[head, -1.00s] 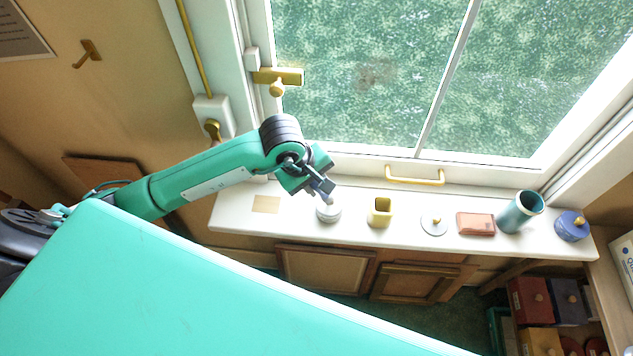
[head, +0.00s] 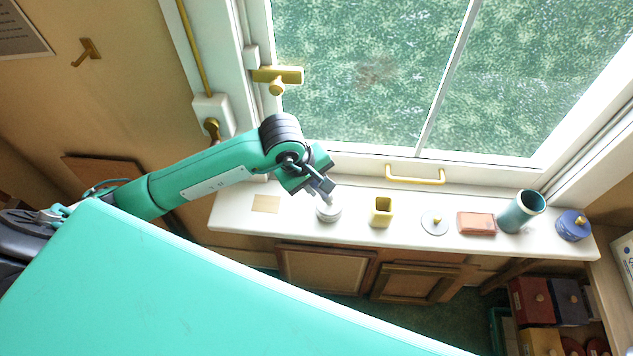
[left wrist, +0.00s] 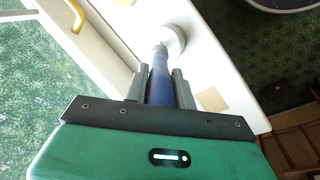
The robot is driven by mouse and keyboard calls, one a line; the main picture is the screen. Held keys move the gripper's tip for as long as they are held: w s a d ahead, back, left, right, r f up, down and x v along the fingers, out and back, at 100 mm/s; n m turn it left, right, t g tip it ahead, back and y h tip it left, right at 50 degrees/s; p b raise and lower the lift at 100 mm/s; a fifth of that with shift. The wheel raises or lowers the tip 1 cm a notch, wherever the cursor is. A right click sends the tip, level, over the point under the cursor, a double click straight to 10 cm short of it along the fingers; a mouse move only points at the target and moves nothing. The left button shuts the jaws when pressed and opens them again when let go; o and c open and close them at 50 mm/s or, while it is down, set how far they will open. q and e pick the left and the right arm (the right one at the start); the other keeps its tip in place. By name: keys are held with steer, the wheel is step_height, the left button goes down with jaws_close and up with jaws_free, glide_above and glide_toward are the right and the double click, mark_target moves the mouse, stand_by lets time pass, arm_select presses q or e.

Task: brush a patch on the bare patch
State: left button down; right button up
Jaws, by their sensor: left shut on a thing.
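The bare patch (head: 265,203) is a tan square on the white window sill, left of a round pale pot (head: 328,213). My left gripper (head: 322,188) is just above the pot, shut on a brush. In the left wrist view, my left gripper (left wrist: 159,78) holds the brush's blue handle (left wrist: 160,88) between its fingers. The brush's far end is at the pot (left wrist: 173,40); I cannot tell how deep it sits. The tan patch (left wrist: 211,99) also shows there, apart from the brush. My right gripper is not in view.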

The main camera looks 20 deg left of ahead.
arm_select(q)
steer(key=shift+s+f+b, duration=0.1)
steer(key=shift+f+b, duration=0.05)
steer(key=shift+b, duration=0.15)
stand_by(0.8)
stand_by(0.4)
steer(key=shift+r+p, duration=0.5)
steer(key=shift+r, duration=0.65)
steer(key=shift+r+p, duration=0.8)
steer(key=shift+r, duration=1.65)
